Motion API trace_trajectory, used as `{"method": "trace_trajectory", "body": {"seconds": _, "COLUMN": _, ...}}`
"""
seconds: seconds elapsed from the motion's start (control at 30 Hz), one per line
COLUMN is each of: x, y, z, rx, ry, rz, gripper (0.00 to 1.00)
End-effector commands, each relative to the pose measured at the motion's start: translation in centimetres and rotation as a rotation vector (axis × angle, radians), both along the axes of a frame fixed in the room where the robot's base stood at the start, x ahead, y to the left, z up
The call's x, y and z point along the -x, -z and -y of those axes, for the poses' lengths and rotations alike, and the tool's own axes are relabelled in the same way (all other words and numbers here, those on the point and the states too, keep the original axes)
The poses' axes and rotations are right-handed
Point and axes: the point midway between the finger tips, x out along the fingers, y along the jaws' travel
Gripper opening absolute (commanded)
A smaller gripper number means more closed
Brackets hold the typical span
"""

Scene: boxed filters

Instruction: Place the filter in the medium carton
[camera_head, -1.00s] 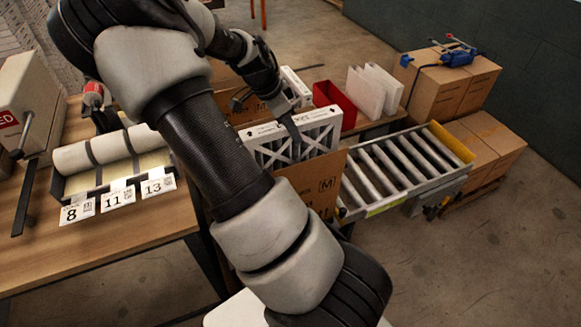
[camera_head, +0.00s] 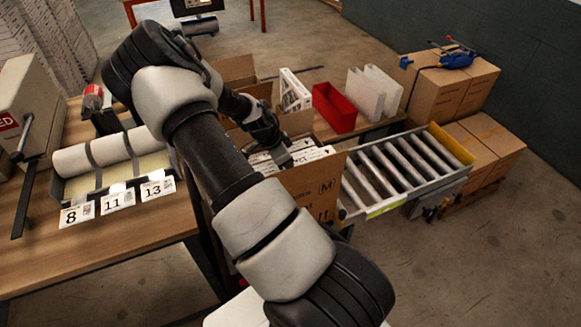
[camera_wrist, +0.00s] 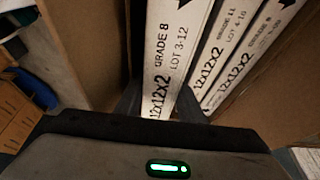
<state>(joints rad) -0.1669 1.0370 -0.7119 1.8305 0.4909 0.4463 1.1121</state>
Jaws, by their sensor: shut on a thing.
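The medium carton (camera_head: 322,190), brown with a printed (M), stands open below my forearm, partly hidden by it. My gripper (camera_head: 284,162) reaches down into its opening. In the wrist view my gripper (camera_wrist: 158,103) is shut on a white-edged filter (camera_wrist: 176,50) marked GRADE 8, LOT 3-12, 12x12x2. This filter is down between the brown carton walls. Other filters (camera_wrist: 228,62), one marked GRADE 11, stand close on its right. In the head view only white top edges (camera_head: 312,154) show above the carton rim. The held filter's lower end is hidden.
Behind are another open carton (camera_head: 236,70), a white filter (camera_head: 294,92), a red bin (camera_head: 335,108) and white panels (camera_head: 372,92). A roller conveyor (camera_head: 405,168) lies right of the carton. A table (camera_head: 100,240) with rolls and tags 8, 11, 13 stands left.

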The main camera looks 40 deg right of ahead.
Motion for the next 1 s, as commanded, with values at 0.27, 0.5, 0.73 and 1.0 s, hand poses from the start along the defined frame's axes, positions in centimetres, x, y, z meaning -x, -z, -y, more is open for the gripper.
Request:
{"method": "trace_trajectory", "body": {"seconds": 0.27, "x": 0.0, "y": 0.4, "z": 0.0, "rx": 0.000, "ry": 0.000, "rz": 0.001, "gripper": 0.00}}
{"method": "trace_trajectory", "body": {"seconds": 0.5, "x": 0.0, "y": 1.1, "z": 0.0, "rx": 0.000, "ry": 0.000, "rz": 0.001, "gripper": 0.00}}
{"method": "trace_trajectory", "body": {"seconds": 0.73, "x": 0.0, "y": 1.1, "z": 0.0, "rx": 0.000, "ry": 0.000, "rz": 0.001, "gripper": 0.48}}
{"method": "trace_trajectory", "body": {"seconds": 1.0, "x": 0.0, "y": 1.1, "z": 0.0, "rx": 0.000, "ry": 0.000, "rz": 0.001, "gripper": 0.54}}
